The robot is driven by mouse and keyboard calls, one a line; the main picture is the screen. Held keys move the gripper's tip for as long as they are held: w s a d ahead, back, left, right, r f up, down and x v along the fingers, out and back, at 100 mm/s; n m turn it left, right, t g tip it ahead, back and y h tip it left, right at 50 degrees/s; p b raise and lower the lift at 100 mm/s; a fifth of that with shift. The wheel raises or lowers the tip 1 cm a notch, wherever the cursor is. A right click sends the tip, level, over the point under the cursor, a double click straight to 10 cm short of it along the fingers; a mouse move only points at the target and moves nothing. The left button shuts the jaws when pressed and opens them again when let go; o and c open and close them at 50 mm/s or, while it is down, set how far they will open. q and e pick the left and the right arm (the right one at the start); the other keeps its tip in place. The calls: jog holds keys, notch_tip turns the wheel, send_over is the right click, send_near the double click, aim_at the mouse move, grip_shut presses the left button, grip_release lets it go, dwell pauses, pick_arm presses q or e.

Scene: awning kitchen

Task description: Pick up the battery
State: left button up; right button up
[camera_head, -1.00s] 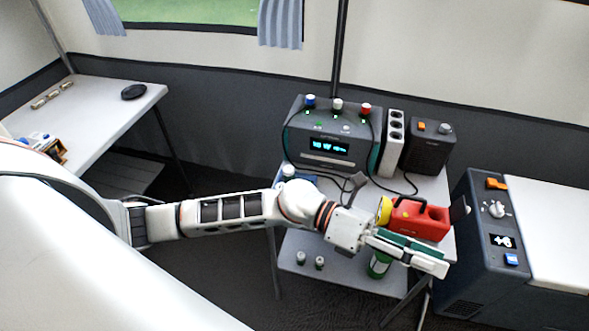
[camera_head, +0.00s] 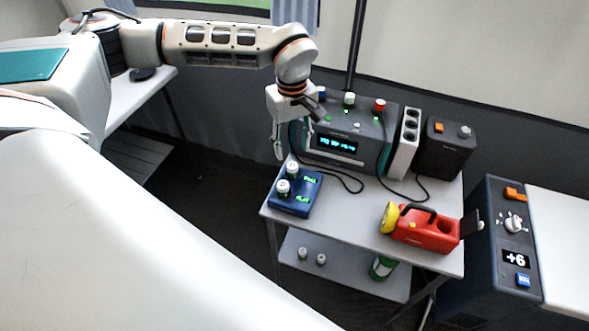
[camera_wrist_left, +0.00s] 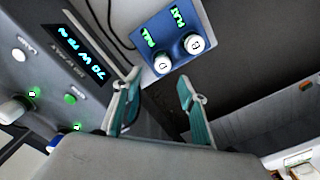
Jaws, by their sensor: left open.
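Two white-topped batteries stand upright in the blue charger (camera_head: 294,208) at the left of the small table: a rear battery (camera_head: 292,170) and a front battery (camera_head: 283,188). Both also show in the left wrist view, one at left (camera_wrist_left: 162,64) and one at right (camera_wrist_left: 194,43), beside green displays. Two similar small cylinders (camera_head: 302,253) stand on the lower shelf. My left gripper (camera_head: 292,142) hangs open and empty above and behind the charger, in front of the power station. In the wrist view its green-padded fingers (camera_wrist_left: 158,88) are apart, with the charger beyond them. My right gripper is not in view.
The power station (camera_head: 345,145), a socket strip (camera_head: 403,143) and a dark box (camera_head: 442,148) line the table's back. A red flashlight (camera_head: 428,230) lies at the right. A black cable crosses behind the charger. The table's front middle is clear.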

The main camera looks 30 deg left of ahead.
aim_at(293, 166)
pick_arm(q)
jog(key=f, duration=0.7)
jog(key=shift+s+d+f, duration=0.2)
jog(key=shift+s+d, duration=0.1)
jog(key=shift+s, duration=0.05)
jog(key=c, duration=1.1)
